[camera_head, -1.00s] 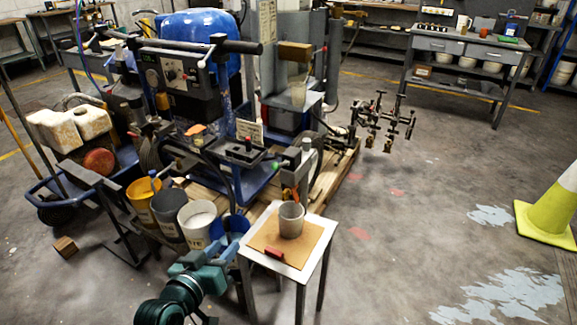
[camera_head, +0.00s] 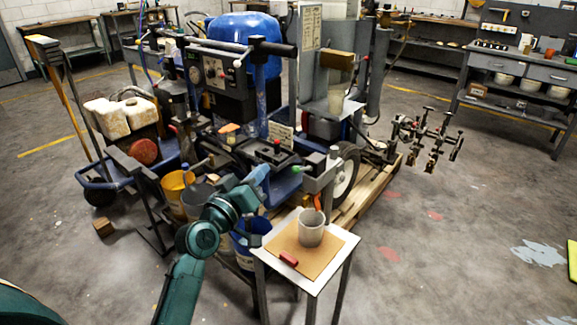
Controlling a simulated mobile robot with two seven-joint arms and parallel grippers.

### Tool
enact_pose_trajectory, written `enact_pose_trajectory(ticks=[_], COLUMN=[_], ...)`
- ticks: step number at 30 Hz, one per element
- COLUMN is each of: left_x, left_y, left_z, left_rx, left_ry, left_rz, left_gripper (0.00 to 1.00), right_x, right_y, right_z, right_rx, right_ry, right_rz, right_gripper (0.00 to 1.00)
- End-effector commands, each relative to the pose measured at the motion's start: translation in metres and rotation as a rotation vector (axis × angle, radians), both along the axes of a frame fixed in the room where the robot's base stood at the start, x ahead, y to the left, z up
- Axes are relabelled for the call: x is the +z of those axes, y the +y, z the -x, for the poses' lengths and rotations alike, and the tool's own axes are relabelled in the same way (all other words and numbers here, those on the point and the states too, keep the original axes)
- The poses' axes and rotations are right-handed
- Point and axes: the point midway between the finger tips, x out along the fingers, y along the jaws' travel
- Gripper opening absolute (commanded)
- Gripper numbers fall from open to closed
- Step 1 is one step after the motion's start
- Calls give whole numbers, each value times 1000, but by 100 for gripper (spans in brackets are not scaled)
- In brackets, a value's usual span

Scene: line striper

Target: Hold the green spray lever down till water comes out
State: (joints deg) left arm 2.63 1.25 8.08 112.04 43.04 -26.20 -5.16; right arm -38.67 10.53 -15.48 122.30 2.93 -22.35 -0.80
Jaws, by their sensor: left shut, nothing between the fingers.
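The line striper (camera_head: 240,90) stands on a wooden pallet, with a blue tank on top. A small green piece (camera_head: 297,169), which looks like the spray lever, sticks out at its front, left of a grey upright block. My left gripper (camera_head: 262,172) is shut and empty, a short way left of the green piece and apart from it in the picture. A grey cup (camera_head: 311,228) stands upright on a cardboard sheet on a small white-topped table (camera_head: 345,240), below and right of the gripper. No water shows. My right gripper is out of view.
Yellow (camera_head: 178,190), grey and blue (camera_head: 245,240) buckets stand close around my left forearm. A red object (camera_head: 289,259) lies on the small table. A wheel (camera_head: 345,175) and clamps on a bar (camera_head: 430,140) are to the right. The floor at right is open.

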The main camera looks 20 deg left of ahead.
Motion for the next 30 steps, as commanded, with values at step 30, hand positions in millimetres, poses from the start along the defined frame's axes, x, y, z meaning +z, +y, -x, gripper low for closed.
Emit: enact_pose_trajectory(ticks=[30], left_x=[-26], left_y=[-35], left_z=[-84], left_rx=[0], left_ry=[1], left_rz=[0], left_gripper=[0], right_x=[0], right_y=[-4], right_z=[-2], right_rx=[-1], right_ry=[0], right_rz=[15], right_gripper=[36])
